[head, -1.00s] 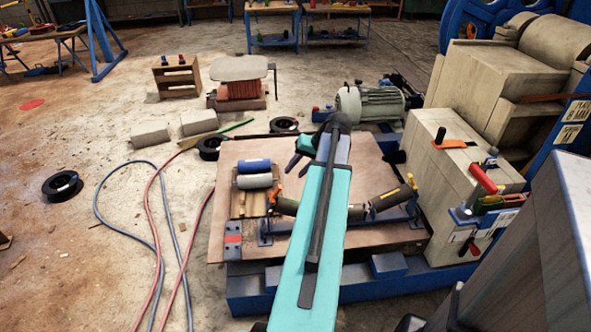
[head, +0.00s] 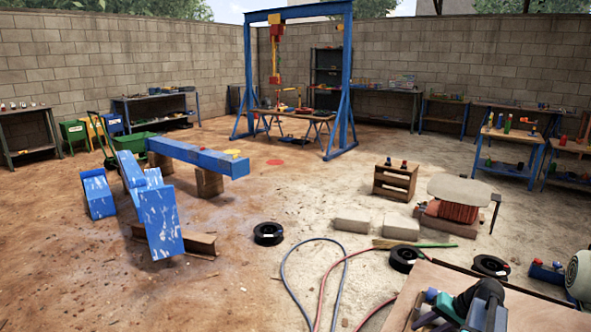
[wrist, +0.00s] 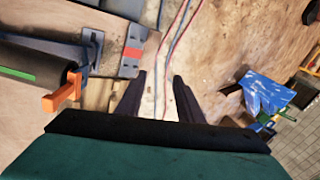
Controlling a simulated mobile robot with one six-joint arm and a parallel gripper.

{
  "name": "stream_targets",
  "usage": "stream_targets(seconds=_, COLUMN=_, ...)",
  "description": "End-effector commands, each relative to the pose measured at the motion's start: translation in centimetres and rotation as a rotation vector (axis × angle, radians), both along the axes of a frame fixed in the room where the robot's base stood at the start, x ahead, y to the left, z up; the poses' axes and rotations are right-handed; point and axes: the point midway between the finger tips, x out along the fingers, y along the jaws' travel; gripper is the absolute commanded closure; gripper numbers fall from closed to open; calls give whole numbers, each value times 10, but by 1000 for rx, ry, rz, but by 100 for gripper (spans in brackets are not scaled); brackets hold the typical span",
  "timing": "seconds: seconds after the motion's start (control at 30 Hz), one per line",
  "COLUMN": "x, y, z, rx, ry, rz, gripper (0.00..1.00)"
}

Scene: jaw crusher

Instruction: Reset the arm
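My arm shows only at the bottom right of the head view, where its dark end and teal part reach over a brown board (head: 440,280). My gripper (wrist: 157,80) shows in the wrist view as two dark fingers, spread apart with nothing between them. They point over the edge of the board towards the floor and the hoses. A dark roller with an orange handle (wrist: 62,93) lies to the left of the fingers in the wrist view, apart from them. A metal plate with a red patch (wrist: 133,53) is just beyond the left finger.
Red and blue hoses (head: 322,290) loop over the floor left of the board. Blue beams (head: 196,158) lie at the left, before a blue gantry (head: 342,80). Open floor lies between.

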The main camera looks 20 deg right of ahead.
Motion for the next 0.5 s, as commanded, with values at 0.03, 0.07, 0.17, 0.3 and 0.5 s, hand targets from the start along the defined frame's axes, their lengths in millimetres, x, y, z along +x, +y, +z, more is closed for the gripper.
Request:
stream_targets(seconds=0.03, x=9, y=19, z=-7, rx=13, ry=12, rz=31, gripper=66)
stream_targets(seconds=0.07, x=14, y=29, z=-11, rx=19, ry=19, rz=47, gripper=66)
stream_targets(seconds=0.17, x=26, y=62, z=-27, rx=39, ry=43, rz=101, gripper=66)
stream_targets(seconds=0.3, x=39, y=108, z=-48, rx=60, ry=81, rz=175, gripper=66)
stream_targets(seconds=0.5, x=47, y=174, z=-79, rx=83, ry=143, rz=278, gripper=66)
